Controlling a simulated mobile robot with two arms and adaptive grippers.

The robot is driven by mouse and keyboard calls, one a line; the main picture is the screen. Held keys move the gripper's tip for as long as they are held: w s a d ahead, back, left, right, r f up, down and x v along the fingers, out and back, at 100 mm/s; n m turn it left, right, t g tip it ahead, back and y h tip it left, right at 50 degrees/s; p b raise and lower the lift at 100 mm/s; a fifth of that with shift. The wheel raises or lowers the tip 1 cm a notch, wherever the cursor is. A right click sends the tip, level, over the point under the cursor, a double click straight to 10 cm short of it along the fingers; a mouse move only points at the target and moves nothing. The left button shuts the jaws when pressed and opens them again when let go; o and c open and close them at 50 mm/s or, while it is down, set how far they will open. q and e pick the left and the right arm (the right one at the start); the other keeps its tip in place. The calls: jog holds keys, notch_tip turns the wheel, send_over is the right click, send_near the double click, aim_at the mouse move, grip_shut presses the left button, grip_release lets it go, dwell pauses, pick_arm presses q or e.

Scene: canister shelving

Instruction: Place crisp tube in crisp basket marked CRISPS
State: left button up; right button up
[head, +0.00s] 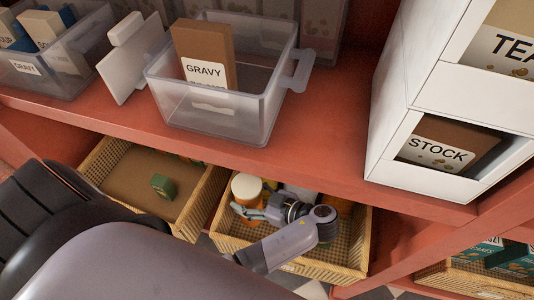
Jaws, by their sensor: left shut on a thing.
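A tube with a pale round lid and orange side (246,188), apparently the crisp tube, stands at the left end of a wicker basket (362,250) on the lower shelf. My left gripper (246,212) is over that basket, its fingers shut against the tube's near side. The fingertips and the tube's lower part are partly hidden. More orange and a whitish item show behind my wrist, mostly covered by it. No CRISPS label is readable on the basket, whose front is partly behind my arm. My right gripper is out of view.
A second wicker basket (104,160) to the left holds a green box (164,186). The red upper shelf (320,155) overhangs, bearing a clear bin (272,113) with a GRAVY box (203,55). White STOCK and TEA compartments (431,93) stand at right.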

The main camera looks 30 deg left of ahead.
pick_arm(q)
notch_tip(320, 180, down, 9)
jog(key=shift+f+b, duration=0.2)
jog(key=shift+b, duration=0.6)
jog(key=o, duration=1.3)
